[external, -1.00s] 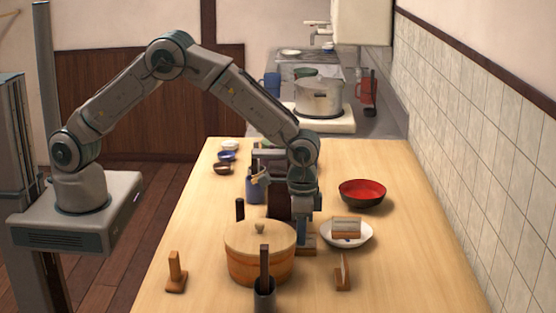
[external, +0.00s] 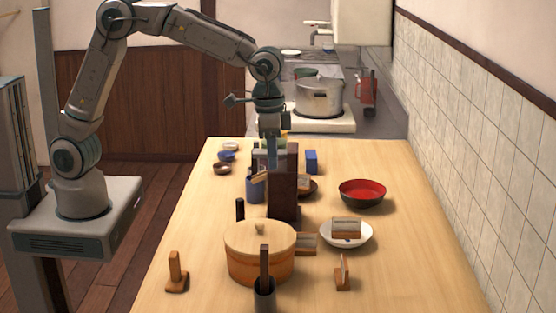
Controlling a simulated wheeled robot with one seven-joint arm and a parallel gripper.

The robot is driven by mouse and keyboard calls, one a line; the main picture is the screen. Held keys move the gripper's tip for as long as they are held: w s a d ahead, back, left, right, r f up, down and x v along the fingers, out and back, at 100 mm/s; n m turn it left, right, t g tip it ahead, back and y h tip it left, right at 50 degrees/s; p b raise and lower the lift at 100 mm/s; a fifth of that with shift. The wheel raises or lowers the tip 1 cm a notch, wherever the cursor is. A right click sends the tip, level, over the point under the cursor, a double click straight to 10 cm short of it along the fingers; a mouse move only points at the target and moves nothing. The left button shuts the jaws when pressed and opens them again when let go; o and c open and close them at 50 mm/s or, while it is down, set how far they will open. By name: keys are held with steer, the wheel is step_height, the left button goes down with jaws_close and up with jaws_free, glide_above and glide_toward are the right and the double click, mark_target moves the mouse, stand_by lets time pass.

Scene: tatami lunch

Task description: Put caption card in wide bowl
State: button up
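Several small cards in wooden stands are on the table. One card (external: 346,228) is in the white shallow dish (external: 369,238). Another card (external: 305,244) stands beside the wooden tub, one (external: 342,273) stands in front of the dish, and one (external: 303,183) is partly hidden behind the dark wooden stand. I cannot tell which is the caption card. A wide bowl, black outside and red inside (external: 362,193), looks empty at the right. My gripper (external: 271,155) points down above the far part of the table, behind the dark stand. Its fingertips are too small and partly hidden to read.
A lidded wooden tub (external: 260,262), a dark cup with a handle in it (external: 265,293) and a tall dark stand (external: 285,195) crowd the middle. A blue block (external: 311,161) stands behind. The right front is clear.

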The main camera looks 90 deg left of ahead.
steer(key=s+a+r, duration=0.2)
steer(key=s, duration=0.5)
steer(key=s+a+r+t, duration=0.1)
steer(key=s+a+r, duration=0.1)
steer(key=s, duration=0.6)
steer(key=shift+s+a+r, duration=0.15)
steer(key=shift+r, duration=0.45)
steer(key=shift+o, duration=1.2)
steer(key=s+a+f+t, duration=0.1)
steer(key=s+a+f, duration=0.1)
steer(key=s, duration=1)
steer(key=shift+s+f+t, duration=0.3)
steer(key=shift+s, duration=0.1)
steer(key=o, duration=0.5)
steer(key=shift+s, duration=0.15)
steer(key=o, duration=0.9)
steer(key=shift+f, duration=0.1)
